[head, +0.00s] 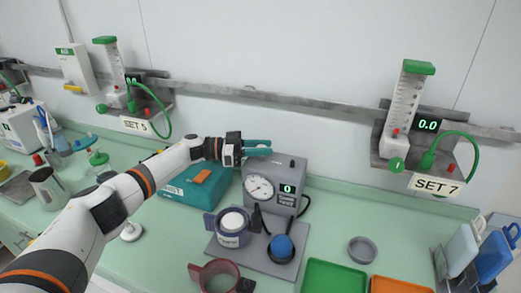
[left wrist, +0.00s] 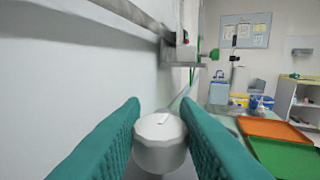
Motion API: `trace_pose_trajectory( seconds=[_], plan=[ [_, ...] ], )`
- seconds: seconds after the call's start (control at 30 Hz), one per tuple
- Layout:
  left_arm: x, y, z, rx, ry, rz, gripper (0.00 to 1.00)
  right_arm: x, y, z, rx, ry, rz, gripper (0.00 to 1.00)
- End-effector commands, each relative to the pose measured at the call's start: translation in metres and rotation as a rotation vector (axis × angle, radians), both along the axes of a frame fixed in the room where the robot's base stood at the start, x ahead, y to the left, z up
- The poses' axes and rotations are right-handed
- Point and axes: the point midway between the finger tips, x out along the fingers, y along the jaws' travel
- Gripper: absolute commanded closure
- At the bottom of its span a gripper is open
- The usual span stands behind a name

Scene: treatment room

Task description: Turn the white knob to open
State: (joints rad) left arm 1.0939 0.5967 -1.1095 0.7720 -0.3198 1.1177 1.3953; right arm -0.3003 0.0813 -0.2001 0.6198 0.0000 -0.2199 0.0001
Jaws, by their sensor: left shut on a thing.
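The white knob (left wrist: 160,142) sits between the two teal fingers of my left gripper (left wrist: 160,130) in the left wrist view, with a small pale mark on its face. The fingers are shut on it from both sides. In the head view my left gripper (head: 258,147) is at the upper left edge of a grey device (head: 287,171); the knob is hidden there, and I cannot tell what it is mounted on. The grey device has a round dial (head: 259,188) and a display reading 0 (head: 287,189). My right gripper is not in view.
A wall rail (head: 270,99) carries flowmeters labelled SET 5 (head: 135,125) and SET 7 (head: 436,185). A teal box (head: 187,194) lies below my left arm. A blue cup (head: 211,225), green tray (head: 333,277) and orange tray (head: 398,286) stand on the counter.

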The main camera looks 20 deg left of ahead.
Motion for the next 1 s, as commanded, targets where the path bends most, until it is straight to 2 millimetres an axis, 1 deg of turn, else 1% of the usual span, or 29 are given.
trace_pose_trajectory(
  seconds=[0.13,0.17,0.2,0.27,0.3,0.57,0.67,0.77,1.0],
  plan=[
    [-0.001,-0.002,-0.001,0.002,0.001,-0.003,0.95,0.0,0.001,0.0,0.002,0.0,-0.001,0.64],
    [-0.001,-0.002,-0.001,0.002,0.001,-0.003,0.71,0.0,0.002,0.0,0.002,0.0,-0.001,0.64],
    [-0.001,-0.002,-0.001,0.002,0.001,-0.003,0.64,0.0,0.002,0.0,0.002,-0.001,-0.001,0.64],
    [-0.001,-0.002,-0.001,0.002,0.001,-0.003,0.54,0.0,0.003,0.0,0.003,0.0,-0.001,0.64],
    [-0.001,-0.002,-0.001,0.002,0.001,-0.002,0.52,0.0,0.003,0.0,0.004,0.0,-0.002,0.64],
    [0.0,0.0,-0.001,0.001,0.0,0.0,0.52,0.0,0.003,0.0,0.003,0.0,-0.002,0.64],
    [-0.002,0.007,-0.002,0.001,-0.001,0.001,0.52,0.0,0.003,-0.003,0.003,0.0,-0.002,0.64],
    [-0.007,0.021,-0.003,0.002,0.0,0.003,0.52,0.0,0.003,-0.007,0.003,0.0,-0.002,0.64],
    [-0.024,0.07,-0.004,0.002,0.0,0.002,0.52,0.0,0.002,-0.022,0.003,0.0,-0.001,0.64]
  ],
)
